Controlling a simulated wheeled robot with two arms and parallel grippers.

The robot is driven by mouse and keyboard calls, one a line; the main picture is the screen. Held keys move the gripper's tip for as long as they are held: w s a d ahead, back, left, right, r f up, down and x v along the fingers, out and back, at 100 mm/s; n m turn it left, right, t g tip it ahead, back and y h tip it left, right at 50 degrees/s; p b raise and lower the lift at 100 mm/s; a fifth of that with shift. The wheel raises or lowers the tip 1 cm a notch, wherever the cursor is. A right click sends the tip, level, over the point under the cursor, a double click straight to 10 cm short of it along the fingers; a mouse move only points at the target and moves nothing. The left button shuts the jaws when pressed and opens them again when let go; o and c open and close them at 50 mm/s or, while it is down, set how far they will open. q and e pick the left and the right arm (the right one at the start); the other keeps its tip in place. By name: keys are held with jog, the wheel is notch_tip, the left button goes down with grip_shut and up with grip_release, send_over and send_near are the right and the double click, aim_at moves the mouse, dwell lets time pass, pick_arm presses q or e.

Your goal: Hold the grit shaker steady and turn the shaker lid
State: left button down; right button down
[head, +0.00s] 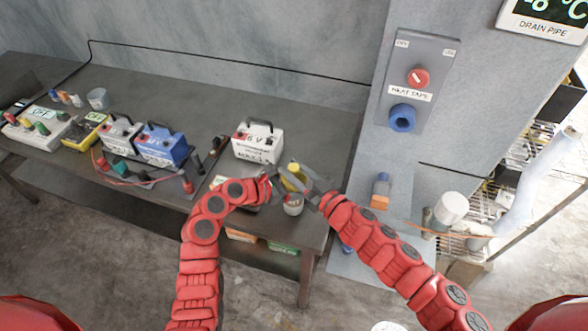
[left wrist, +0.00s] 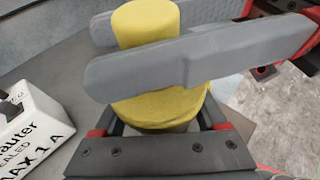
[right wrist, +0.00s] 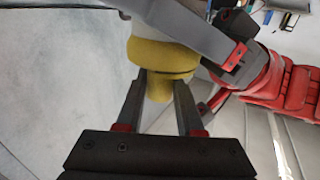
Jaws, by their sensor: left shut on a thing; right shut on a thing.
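The grit shaker (head: 293,206) stands at the front edge of the bench, a pale body with a yellow shaker lid (head: 293,172) on top. My left gripper (head: 279,189) comes in from the left and is shut on the shaker body. My right gripper (head: 305,182) comes in from the right and is shut on the lid. In the left wrist view, grey right fingers cross the lid's narrow knob (left wrist: 145,25) above its wider yellow part (left wrist: 160,107). In the right wrist view, my fingers flank the knob (right wrist: 160,88); the body is mostly hidden.
A white battery box (head: 257,142) stands just behind the shaker. A blue battery (head: 162,147) and other gear stand farther left. A wall panel with a red knob (head: 418,76) and a blue socket (head: 402,118) is at right.

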jog(key=shift+m+t+h, duration=0.3)
jog(key=shift+t+h, duration=0.1)
jog(key=shift+h, duration=0.1)
jog(key=shift+s+a+m+t+h, duration=0.1)
jog(key=shift+m+t+h, duration=1.25)
jog(key=shift+h, duration=0.65)
jog(key=shift+m+t+h, duration=0.25)
jog(key=shift+m+h, duration=0.9)
jog(key=shift+h, duration=0.15)
jog(key=shift+d+f+m+h, duration=0.1)
jog(key=shift+d+m+h, duration=0.2)
jog(key=shift+m+h, duration=0.45)
jog(key=shift+d+f+h, duration=0.1)
jog(key=shift+f+h, duration=0.1)
jog(key=shift+h, duration=0.65)
jog(key=shift+s+a+f+m+h, duration=0.1)
jog(key=shift+f+m+h, duration=0.2)
jog(key=shift+f+h, duration=0.1)
jog(key=shift+s+a+f+m+h, duration=0.1)
jog(key=shift+f+m+h, duration=0.15)
jog(key=shift+f+h, duration=0.15)
jog(key=shift+w+a+r+m+h, duration=0.1)
jog(key=shift+a+r+m+h, duration=0.15)
jog(key=shift+r, duration=0.25)
jog(key=shift+w+d+r+t, duration=0.1)
jog(key=shift+r+t, duration=0.05)
jog(key=shift+r, duration=0.2)
jog(key=shift+w+d+r+t, duration=0.1)
jog(key=shift+r+t, duration=0.05)
jog(key=shift+r, duration=0.2)
